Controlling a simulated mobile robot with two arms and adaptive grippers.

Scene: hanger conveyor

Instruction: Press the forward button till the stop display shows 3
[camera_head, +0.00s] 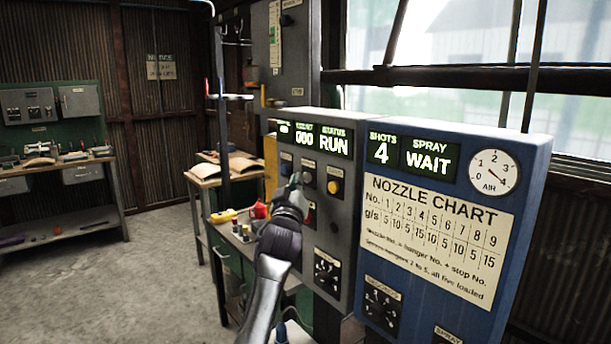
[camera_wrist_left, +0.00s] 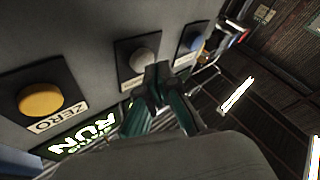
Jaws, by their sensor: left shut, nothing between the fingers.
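A grey control panel (camera_head: 320,225) carries green-lit displays. Its status display (camera_head: 336,144) reads RUN and its middle display (camera_head: 304,137) reads 000. The leftmost display (camera_head: 284,130) is too small to read. Below are a blue button (camera_wrist_left: 192,40), a pale grey button (camera_wrist_left: 142,60) and a yellow button (camera_head: 333,186) labelled ZERO in the left wrist view (camera_wrist_left: 40,100). The labels of the blue and grey buttons are not readable. My left gripper (camera_head: 297,181) is shut and empty, its tips (camera_wrist_left: 158,74) close in front of the grey button; I cannot tell whether they touch. My right gripper is out of view.
A blue spray panel (camera_head: 535,190) adjoins on the right, with SHOTS 4, SPRAY WAIT, a dial (camera_head: 493,173) and a nozzle chart (camera_head: 430,235). A workbench (camera_head: 205,170) with tools stands behind my left arm. Open floor lies at the left.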

